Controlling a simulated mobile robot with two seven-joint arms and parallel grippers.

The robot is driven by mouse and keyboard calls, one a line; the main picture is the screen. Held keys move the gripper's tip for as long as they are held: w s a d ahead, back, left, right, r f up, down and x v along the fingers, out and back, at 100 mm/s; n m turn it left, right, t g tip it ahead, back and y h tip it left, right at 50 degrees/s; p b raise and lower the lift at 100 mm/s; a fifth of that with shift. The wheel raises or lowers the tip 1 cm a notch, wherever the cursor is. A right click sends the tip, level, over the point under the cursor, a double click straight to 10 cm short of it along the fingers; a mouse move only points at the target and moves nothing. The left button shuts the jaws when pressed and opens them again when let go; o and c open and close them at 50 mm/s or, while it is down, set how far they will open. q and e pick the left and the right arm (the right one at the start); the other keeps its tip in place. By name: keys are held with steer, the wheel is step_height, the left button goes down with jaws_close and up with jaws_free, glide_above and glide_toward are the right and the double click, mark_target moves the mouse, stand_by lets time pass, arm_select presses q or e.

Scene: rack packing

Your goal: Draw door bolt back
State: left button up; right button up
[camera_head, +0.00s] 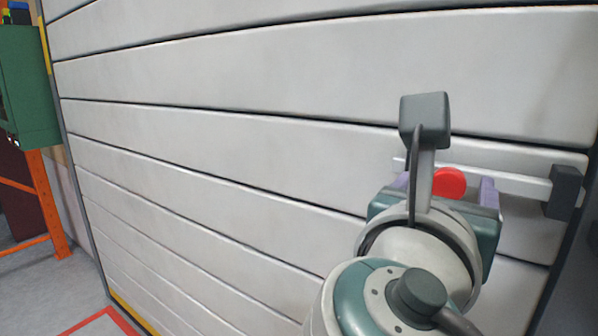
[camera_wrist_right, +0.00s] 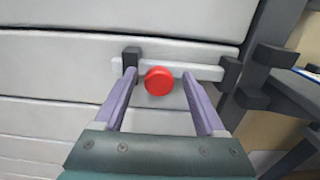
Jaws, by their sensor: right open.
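The door bolt (camera_wrist_right: 203,72) is a pale horizontal bar with a round red knob (camera_head: 449,182) on it. In the right wrist view the red knob (camera_wrist_right: 158,81) lies between the two fingers of my right gripper (camera_wrist_right: 157,86), with a gap on each side. The gripper is open and faces the door. The bar runs through a dark bracket (camera_wrist_right: 131,60) on the left and reaches a dark bracket (camera_wrist_right: 230,72) on the right, near the door edge; the right bracket (camera_head: 564,192) also shows in the head view. My left gripper is not in view.
The white slatted door (camera_head: 250,130) fills most of the head view. A green cabinet (camera_head: 28,85) on an orange frame (camera_head: 45,205) stands at the far left. In the wrist view, a dark shelf or table (camera_wrist_right: 295,92) lies beyond the door edge at right.

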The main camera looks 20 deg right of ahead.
steer(key=shift+s+a, duration=0.1)
steer(key=shift+a, duration=0.05)
steer(key=shift+c, duration=0.2)
jaws_close()
stand_by(0.3)
stand_by(0.9)
